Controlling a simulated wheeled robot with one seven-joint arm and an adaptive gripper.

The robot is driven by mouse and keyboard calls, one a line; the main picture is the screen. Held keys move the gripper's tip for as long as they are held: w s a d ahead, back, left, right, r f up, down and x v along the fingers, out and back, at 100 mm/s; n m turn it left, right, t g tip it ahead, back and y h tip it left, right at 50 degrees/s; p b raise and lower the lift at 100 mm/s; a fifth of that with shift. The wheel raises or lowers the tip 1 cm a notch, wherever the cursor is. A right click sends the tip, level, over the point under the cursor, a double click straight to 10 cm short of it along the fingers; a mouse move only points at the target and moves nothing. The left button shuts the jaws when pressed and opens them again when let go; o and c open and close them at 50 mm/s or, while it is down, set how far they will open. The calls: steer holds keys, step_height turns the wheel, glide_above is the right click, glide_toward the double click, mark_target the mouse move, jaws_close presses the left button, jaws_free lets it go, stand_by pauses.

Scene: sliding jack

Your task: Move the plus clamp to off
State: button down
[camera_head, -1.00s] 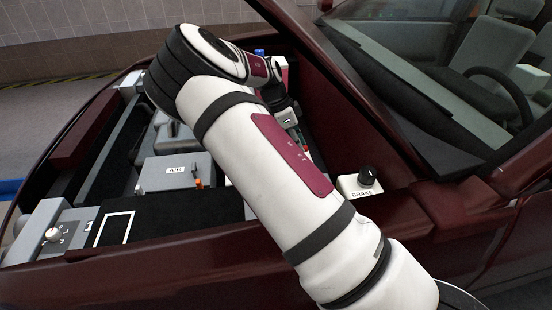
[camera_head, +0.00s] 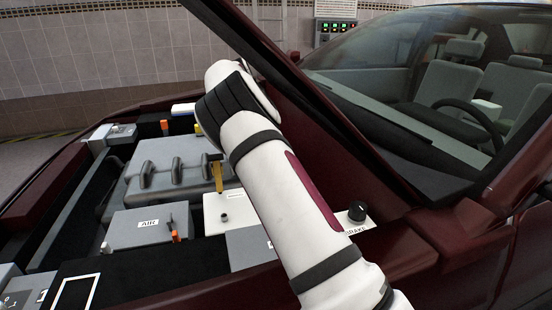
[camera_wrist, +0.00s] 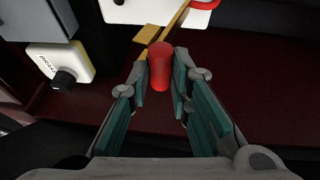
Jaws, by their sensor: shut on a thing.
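In the wrist view, my gripper (camera_wrist: 160,82) is shut on a red cylinder (camera_wrist: 160,60), which looks like the handle of the plus clamp. Its two fingers press on the cylinder's left and right sides. Yellow strips (camera_wrist: 176,22) lie just beyond it, beside a white panel (camera_wrist: 130,12); I cannot tell how they join the red part. A red curved piece (camera_wrist: 206,4) shows at the top edge. In the head view, my arm hides the gripper and the red cylinder. A yellow upright piece (camera_head: 217,178) stands by a white box (camera_head: 240,214) left of my arm.
The brake knob (camera_head: 357,211) sits right of my arm; it also shows in the wrist view (camera_wrist: 64,79). The AIR box (camera_head: 140,236) and grey engine cover (camera_head: 165,168) lie left. The raised dark red hood (camera_head: 300,95) stands close behind my arm.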

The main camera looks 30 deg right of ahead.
steer(key=shift+w+d+f, duration=0.1)
steer(key=shift+w+f, duration=0.6)
steer(key=shift+f, duration=0.05)
steer(key=shift+b, duration=0.3)
steer(key=c, duration=1.5)
jaws_free()
steer(key=shift+w, duration=0.1)
steer(key=shift+d+v, duration=0.15)
steer(key=shift+v, duration=1.85)
steer(key=shift+d+v, duration=0.15)
steer(key=shift+v, duration=1.85)
steer(key=shift+r, duration=0.2)
